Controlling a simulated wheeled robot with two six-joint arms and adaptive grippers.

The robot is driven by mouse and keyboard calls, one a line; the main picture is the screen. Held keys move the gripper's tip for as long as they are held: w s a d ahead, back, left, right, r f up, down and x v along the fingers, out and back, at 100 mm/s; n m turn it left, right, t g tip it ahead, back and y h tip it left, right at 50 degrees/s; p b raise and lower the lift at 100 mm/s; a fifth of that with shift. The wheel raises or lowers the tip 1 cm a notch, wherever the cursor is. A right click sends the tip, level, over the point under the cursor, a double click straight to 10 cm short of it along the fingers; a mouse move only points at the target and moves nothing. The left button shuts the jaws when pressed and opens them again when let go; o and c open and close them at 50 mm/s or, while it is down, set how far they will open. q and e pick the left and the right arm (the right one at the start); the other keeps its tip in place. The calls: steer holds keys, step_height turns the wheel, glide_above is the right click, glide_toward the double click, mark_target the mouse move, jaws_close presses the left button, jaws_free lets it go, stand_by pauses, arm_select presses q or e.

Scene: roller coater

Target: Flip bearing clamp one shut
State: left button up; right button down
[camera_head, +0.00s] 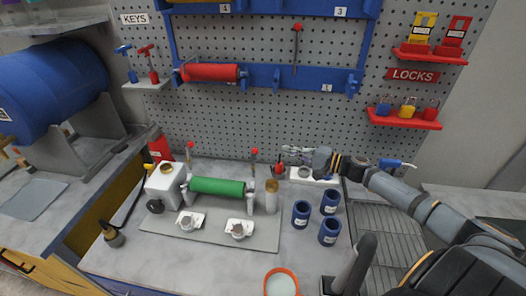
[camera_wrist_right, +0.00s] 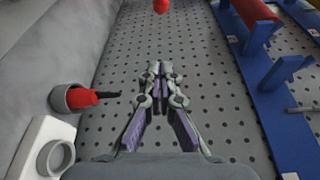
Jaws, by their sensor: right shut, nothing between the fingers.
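The roller coater carries a green roller (camera_head: 218,186) between two end supports. Two upright levers with red ball knobs stand behind it, the left lever (camera_head: 189,150) and the right lever (camera_head: 254,158). Both look upright; I cannot tell which is clamp one, and the clamp bodies are small and partly hidden. My right gripper (camera_head: 288,149) reaches in from the right, to the right of the right lever and apart from it. It is shut and empty, fingers pointing left. In the right wrist view the gripper (camera_wrist_right: 158,68) is shut, with a red knob (camera_wrist_right: 160,6) ahead at the top edge.
A white holder (camera_head: 318,179) and a red-handled tool (camera_wrist_right: 82,98) are near my right gripper. Several blue cups (camera_head: 301,214) stand right of the coater; an orange-rimmed bowl (camera_head: 281,282) is in front. A pegboard (camera_head: 250,120) rises behind. A white tank (camera_head: 165,184) stands left.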

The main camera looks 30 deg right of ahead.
mark_target(254, 163)
steer(key=w+a+p, duration=0.4)
steer(key=a, duration=0.3)
steer(key=shift+w+a, duration=0.3)
steer(key=shift+w, duration=0.1)
steer(key=shift+w, duration=0.1)
